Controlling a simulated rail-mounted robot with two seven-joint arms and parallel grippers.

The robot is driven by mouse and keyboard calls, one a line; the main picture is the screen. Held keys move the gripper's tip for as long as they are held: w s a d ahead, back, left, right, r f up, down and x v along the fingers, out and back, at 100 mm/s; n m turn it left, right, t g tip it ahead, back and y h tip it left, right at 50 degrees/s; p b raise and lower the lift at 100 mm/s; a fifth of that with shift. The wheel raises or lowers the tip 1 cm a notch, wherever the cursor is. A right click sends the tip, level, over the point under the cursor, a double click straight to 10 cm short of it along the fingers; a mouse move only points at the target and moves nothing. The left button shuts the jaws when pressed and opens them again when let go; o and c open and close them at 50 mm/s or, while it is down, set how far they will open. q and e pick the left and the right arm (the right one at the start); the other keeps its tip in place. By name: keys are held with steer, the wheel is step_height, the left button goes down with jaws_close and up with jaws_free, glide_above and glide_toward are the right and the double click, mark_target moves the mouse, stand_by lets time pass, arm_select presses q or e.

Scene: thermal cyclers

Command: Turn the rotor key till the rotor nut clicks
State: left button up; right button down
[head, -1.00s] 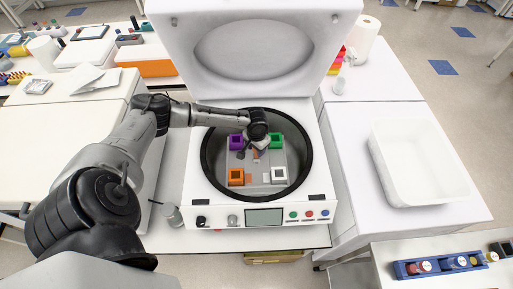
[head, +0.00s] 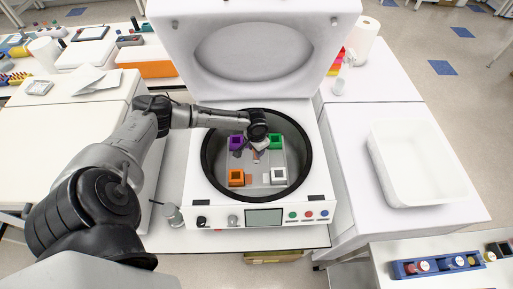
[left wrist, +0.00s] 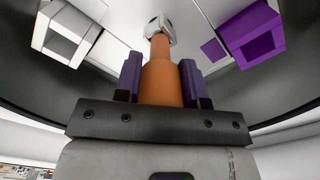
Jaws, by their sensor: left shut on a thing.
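The rotor key has an orange handle (left wrist: 160,82) and a pale metal end (left wrist: 160,28) in the left wrist view. My left gripper (left wrist: 161,75) is shut on the handle, one finger on each side. In the head view my left gripper (head: 255,154) is down inside the open centrifuge bowl, over the rotor's middle. The rotor (head: 259,178) carries a purple bucket (head: 236,143), a green bucket (head: 276,142), an orange bucket (head: 236,178) and a white bucket (head: 279,175). The rotor nut is hidden or too small to tell from the key's end. My right gripper is not in view.
The centrifuge lid (head: 254,50) stands open behind the bowl. The dark bowl rim (head: 309,165) surrounds the gripper closely. A control panel (head: 264,216) is at the front. A white tray (head: 425,190) is at the right, and a blue rack (head: 438,265) at the front right.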

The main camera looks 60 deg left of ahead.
arm_select(q)
steer(key=shift+m, duration=0.3)
steer(key=shift+m+p, duration=0.4)
steer(key=shift+m, duration=0.5)
steer(key=o, duration=1.1)
step_height(320, 180, up, 12)
steer(key=shift+r, duration=0.9)
